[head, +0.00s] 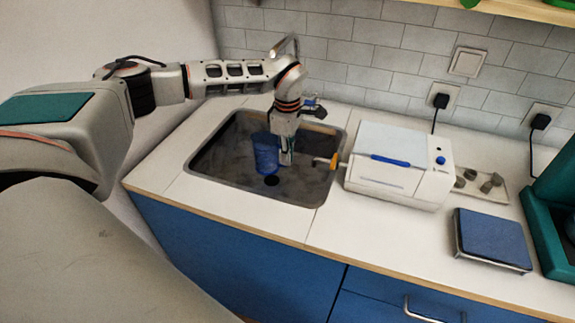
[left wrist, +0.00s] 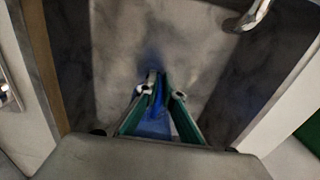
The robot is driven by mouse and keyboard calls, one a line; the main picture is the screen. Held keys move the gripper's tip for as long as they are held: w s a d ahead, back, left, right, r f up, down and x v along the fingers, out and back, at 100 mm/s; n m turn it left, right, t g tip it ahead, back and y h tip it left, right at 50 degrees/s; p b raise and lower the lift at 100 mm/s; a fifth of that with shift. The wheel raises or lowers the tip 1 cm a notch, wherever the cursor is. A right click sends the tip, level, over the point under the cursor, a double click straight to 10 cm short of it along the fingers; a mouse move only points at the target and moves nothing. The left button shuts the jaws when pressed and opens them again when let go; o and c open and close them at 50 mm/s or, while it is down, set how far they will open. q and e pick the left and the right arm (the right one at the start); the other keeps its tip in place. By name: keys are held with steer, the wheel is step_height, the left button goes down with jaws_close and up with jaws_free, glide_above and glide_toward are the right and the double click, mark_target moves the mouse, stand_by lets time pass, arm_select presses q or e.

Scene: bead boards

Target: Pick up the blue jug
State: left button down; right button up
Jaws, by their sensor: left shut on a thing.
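The blue jug (head: 266,153) is in the sink basin at the back left of the counter, and it looks upright. My left gripper (head: 287,158) reaches down into the sink at the jug's right side. In the left wrist view the gripper (left wrist: 160,95) has its fingers closed on a narrow blue part of the jug (left wrist: 154,126), perhaps its handle. Most of the jug is hidden there by the gripper body. I cannot tell if the jug touches the sink floor. My right gripper is not in view.
The sink (head: 215,174) has raised walls around the jug, and a tap (head: 284,46) stands behind it. A white machine (head: 400,165) with an orange-tipped spout is close right of the sink. A blue-topped scale (head: 492,239) lies further right. The front counter strip is clear.

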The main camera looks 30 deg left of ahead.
arm_select(q)
step_height(320, 180, up, 13)
steer(key=s+d, duration=0.4)
steer(key=s, duration=1.3)
steer(key=shift+s+d+f+b, duration=0.2)
steer(key=shift+s+b, duration=0.1)
steer(key=shift+b, duration=0.15)
